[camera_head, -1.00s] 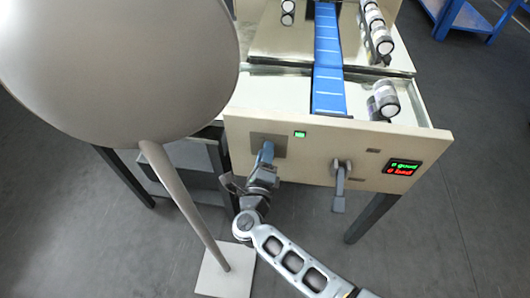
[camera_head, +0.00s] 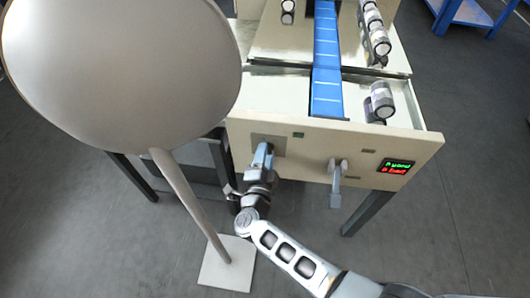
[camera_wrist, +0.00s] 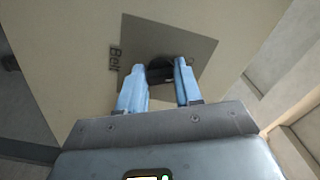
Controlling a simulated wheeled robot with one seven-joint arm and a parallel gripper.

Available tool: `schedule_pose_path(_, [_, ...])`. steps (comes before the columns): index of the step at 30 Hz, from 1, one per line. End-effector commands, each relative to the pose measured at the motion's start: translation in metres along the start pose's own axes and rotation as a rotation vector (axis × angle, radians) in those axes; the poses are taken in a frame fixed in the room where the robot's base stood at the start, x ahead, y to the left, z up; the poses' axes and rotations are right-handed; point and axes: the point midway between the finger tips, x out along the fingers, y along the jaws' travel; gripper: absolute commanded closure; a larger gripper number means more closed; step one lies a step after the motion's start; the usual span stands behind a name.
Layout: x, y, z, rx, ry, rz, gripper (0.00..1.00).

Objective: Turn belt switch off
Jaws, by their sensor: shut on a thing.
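The belt switch shows in the wrist view as a dark knob (camera_wrist: 160,72) on a grey plate (camera_wrist: 200,48) marked "Belt". My gripper (camera_wrist: 161,68) has its two blue fingers on either side of the knob and is shut on it. In the head view my gripper (camera_head: 263,150) is at the left part of the machine's front panel and hides the knob. The indicator (camera_head: 298,135) above and right of the plate is dark green and unlit.
A grey lever handle (camera_head: 336,182) and a lit counter display (camera_head: 396,166) are on the panel to the right. A blue belt (camera_head: 327,65) runs over the machine. A large round grey thing on a pole (camera_head: 190,200) stands close at left.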

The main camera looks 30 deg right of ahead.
Motion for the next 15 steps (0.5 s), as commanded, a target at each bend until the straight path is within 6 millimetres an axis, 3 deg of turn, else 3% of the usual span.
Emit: schedule_pose_path(15, [-0.0004, 0.0012, 0.0009, -0.099, -0.003, 0.001, 0.96])
